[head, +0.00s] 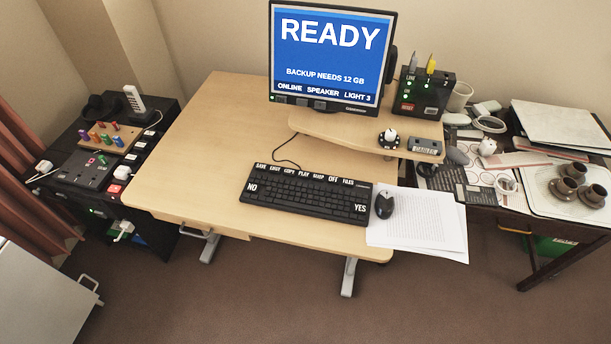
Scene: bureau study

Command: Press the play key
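A black keyboard (305,199) lies near the front edge of the light wood desk (215,130). Its back row carries white labels, and the one reading PLAY marks the play key (304,175), near the middle of that row. Large keys at its ends read NO, on the left, and YES, on the right. The monitor (330,55) shows READY, with BACKUP NEEDS 12 GB and ONLINE, SPEAKER, LIGHT 3 below. Neither of my grippers shows in the head view. Nothing covers the keyboard.
A black mouse (384,204) and loose papers (425,225) lie right of the keyboard. A raised wood shelf (345,131) stands behind it. A dark cabinet with plugs (85,175) is at left, and a cluttered dark table with brown cups (572,172) is at right. The desk's left side is clear.

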